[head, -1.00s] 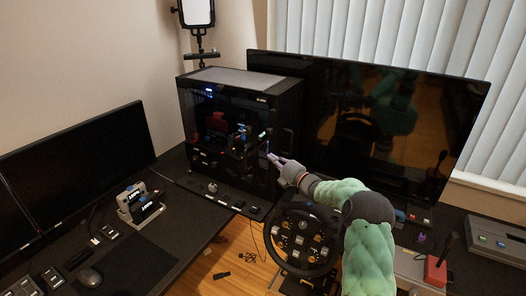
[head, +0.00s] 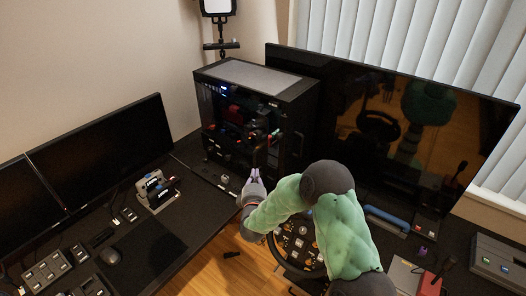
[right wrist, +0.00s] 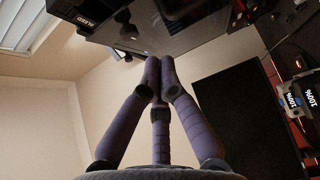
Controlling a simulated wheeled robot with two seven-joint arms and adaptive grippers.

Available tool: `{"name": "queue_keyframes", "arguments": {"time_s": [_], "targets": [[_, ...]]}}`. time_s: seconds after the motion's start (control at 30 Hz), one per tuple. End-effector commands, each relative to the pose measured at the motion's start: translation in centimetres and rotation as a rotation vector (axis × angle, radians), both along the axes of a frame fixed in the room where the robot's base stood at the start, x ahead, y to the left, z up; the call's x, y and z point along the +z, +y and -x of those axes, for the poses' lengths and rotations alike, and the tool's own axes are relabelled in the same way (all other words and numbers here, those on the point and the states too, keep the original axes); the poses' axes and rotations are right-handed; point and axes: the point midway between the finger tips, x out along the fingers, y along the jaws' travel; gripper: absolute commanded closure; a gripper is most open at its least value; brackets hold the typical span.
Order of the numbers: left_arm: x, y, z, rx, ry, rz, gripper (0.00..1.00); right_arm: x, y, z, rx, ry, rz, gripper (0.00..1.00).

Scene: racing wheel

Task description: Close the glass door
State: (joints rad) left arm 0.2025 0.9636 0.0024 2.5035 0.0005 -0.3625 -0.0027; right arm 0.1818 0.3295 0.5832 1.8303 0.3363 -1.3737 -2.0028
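The glass door (head: 232,128) is the dark see-through side of a black computer case, lit inside, in the head view. I cannot tell exactly how far it stands from the case frame. My right gripper (head: 255,172) is in front of the case's lower right part, purple fingers pointing up toward the glass. I cannot tell if they touch it. In the right wrist view the fingertips (right wrist: 160,68) are drawn together, with nothing visible between them, close below a dark glossy panel. My left gripper is not in view.
A steering wheel (head: 299,243) stands below my right arm. A large monitor (head: 400,125) is right of the case, and another monitor (head: 100,150) is at left. A small device (head: 157,190) and a mouse (head: 110,256) lie on the black desk (head: 200,215).

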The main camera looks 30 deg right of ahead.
Motion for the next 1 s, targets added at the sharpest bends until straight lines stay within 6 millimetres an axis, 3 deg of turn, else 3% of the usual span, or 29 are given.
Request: {"name": "queue_keyframes", "arguments": {"time_s": [0.17, 0.63, 0.8, 1.0], "targets": [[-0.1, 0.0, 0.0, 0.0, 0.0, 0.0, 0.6, -0.2, -0.8, -1.2, -0.005, 0.003, 0.002, 1.0], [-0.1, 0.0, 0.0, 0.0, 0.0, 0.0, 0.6, -0.1, -5.3, -8.5, -0.003, 0.001, 0.001, 1.0], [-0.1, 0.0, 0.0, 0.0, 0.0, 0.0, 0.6, -0.1, -7.7, -9.0, -0.005, 0.001, 0.002, 1.0], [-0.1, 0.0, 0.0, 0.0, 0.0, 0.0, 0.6, -0.2, -8.9, -9.3, -0.002, 0.003, 0.001, 1.0]]}}
